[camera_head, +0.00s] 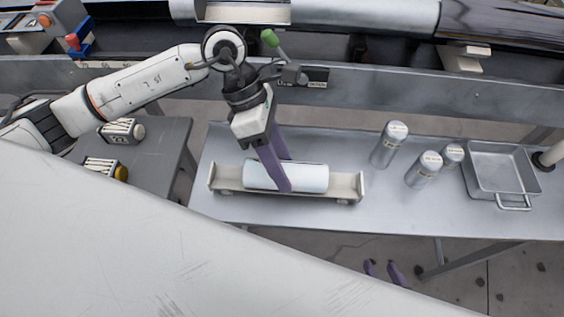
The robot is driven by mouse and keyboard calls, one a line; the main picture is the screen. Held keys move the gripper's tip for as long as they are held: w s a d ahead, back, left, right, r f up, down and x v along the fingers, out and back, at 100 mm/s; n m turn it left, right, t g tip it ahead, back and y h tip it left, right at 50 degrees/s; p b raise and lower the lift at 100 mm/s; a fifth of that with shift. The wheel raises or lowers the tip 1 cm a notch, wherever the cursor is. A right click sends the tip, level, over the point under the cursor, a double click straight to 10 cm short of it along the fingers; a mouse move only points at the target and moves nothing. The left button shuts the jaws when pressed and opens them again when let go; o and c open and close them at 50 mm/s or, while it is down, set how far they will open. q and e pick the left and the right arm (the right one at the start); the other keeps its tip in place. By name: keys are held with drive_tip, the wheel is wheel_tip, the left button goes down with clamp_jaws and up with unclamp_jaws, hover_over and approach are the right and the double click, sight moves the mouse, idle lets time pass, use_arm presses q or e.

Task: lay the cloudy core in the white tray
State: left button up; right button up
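The cloudy core (312,178), a pale, milky cylinder, lies lengthwise in or just above the white tray (346,186), a long, low off-white holder on the grey table. My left gripper (284,176) reaches down over it from above. One purple finger passes in front of the core and the other goes behind it. I cannot tell whether the fingers press on the core or stand clear, and they hide part of its middle. My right gripper (384,271) shows only its purple fingertips, apart with nothing between them, below the table's front edge.
Several silver canisters (389,145) stand right of the white tray. A metal pan (503,170) with handles sits at the table's right. A side table (150,150) at left holds small pale devices. A large white panel (130,240) covers the lower left.

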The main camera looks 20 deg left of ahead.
use_arm(q)
drive_tip(key=o, duration=0.5)
drive_tip(key=v, duration=1)
drive_tip(key=shift+r, duration=0.2)
